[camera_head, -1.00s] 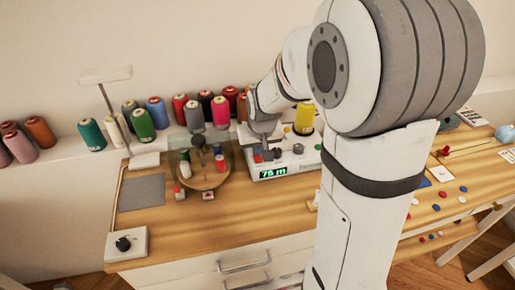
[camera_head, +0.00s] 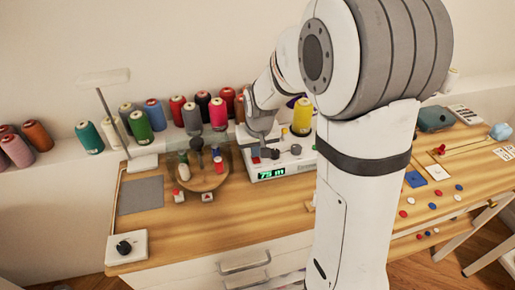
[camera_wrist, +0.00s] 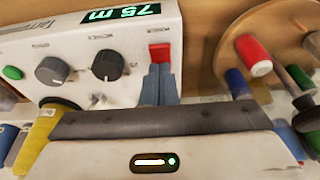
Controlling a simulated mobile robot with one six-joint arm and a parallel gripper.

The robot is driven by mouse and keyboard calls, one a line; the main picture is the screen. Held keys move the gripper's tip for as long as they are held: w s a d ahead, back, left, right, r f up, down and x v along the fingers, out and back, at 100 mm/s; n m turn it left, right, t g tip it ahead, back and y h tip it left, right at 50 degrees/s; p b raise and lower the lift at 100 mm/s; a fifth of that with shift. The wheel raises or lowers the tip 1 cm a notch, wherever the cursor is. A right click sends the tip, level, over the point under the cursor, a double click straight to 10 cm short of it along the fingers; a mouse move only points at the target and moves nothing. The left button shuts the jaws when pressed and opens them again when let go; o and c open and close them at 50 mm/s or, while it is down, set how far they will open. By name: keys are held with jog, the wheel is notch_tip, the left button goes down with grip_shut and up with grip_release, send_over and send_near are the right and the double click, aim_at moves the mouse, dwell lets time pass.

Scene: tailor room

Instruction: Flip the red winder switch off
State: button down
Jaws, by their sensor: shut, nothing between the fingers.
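The winder is a white box with a lit green display reading 75 m (camera_head: 272,175), standing on the wooden table. Its red switch (camera_wrist: 160,52) shows upright in the wrist view, beside two dark knobs (camera_wrist: 108,65). A small red patch of the switch (camera_head: 257,160) shows in the head view. My gripper (camera_wrist: 159,68) is shut and empty, its blue-grey fingertips right at the lower edge of the red switch. I cannot tell whether they touch it. In the head view the gripper (camera_head: 261,148) is over the winder's left end, its tips hard to see.
A round wooden spool stand (camera_head: 205,180) is close left of the winder. A yellow cone (camera_head: 302,117) stands at the winder's back. Several thread cones line the shelf behind. A black-knobbed box (camera_head: 126,245) sits at the front left. The table front is mostly clear.

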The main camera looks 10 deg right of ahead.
jog(key=shift+s+f, duration=0.3)
jog(key=shift+f, duration=0.1)
jog(key=shift+s+f, duration=0.15)
jog(key=shift+s, duration=0.7)
jog(key=p+v, duration=0.1)
jog(key=v, duration=0.1)
jog(key=w+p+v, duration=0.1)
jog(key=p+v, duration=0.1)
jog(key=v, duration=0.1)
jog(key=shift+w, duration=0.15)
jog(key=s+v, duration=0.1)
jog(key=v, duration=0.9)
jog(key=shift+f, duration=0.15)
